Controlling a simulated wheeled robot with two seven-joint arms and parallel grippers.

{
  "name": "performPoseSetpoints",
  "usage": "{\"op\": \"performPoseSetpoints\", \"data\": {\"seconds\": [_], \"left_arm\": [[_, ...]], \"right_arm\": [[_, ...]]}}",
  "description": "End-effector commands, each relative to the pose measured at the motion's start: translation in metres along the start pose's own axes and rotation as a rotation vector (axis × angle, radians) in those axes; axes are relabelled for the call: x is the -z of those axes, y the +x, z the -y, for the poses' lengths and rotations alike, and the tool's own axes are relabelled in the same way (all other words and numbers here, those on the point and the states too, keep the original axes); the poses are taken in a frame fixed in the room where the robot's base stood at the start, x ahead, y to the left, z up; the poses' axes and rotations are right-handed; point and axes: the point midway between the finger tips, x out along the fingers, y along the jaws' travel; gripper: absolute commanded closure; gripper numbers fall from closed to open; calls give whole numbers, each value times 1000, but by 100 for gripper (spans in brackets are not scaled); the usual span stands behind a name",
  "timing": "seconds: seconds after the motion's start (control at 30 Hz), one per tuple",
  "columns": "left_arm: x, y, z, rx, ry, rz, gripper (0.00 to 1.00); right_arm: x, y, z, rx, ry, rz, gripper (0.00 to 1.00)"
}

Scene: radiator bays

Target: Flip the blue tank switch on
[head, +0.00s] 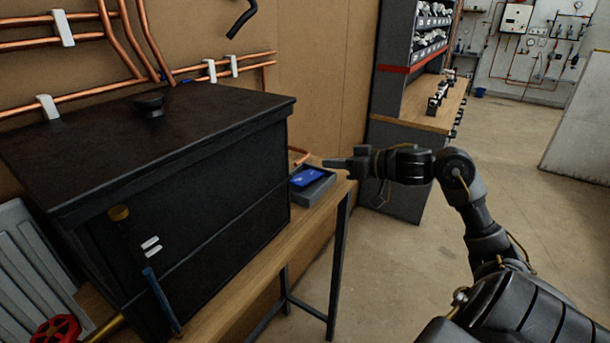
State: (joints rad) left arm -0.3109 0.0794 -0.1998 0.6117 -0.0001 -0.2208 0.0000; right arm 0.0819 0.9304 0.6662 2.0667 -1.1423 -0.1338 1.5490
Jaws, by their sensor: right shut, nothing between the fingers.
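A blue switch plate (307,177) with a small pale mark sits in a grey open-topped box (318,190). The box stands on the wooden bench just right of the big black tank (190,205). My right gripper (328,163) comes in from the right, shut and empty. Its fingertips point left, at the back right of the blue plate in the picture. I cannot tell how high they are above the box, but no contact shows. The setting of the switch is too small to read. My left gripper is out of view.
The tank has a flat lid with a black knob (149,105). A blue-handled tool (161,298) leans on its front. A red valve wheel (56,330) is at lower left. Copper pipes (130,88) run along the wall. The floor (400,255) right of the bench is clear.

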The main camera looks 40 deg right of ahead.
Motion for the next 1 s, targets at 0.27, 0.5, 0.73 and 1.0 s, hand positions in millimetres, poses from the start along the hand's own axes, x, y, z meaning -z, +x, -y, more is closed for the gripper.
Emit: {"op": "performPoseSetpoints", "data": {"seconds": [0.27, 0.5, 0.73, 1.0], "left_arm": [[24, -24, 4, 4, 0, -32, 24], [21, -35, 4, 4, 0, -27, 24], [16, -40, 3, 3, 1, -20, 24], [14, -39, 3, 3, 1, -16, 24]], "right_arm": [[4, 56, 1, 1, 5, -1, 100], [-18, 84, 1, -1, 6, 3, 100], [-36, 88, 0, -3, 2, 1, 100], [-40, 88, -1, -3, 0, 0, 100]]}}
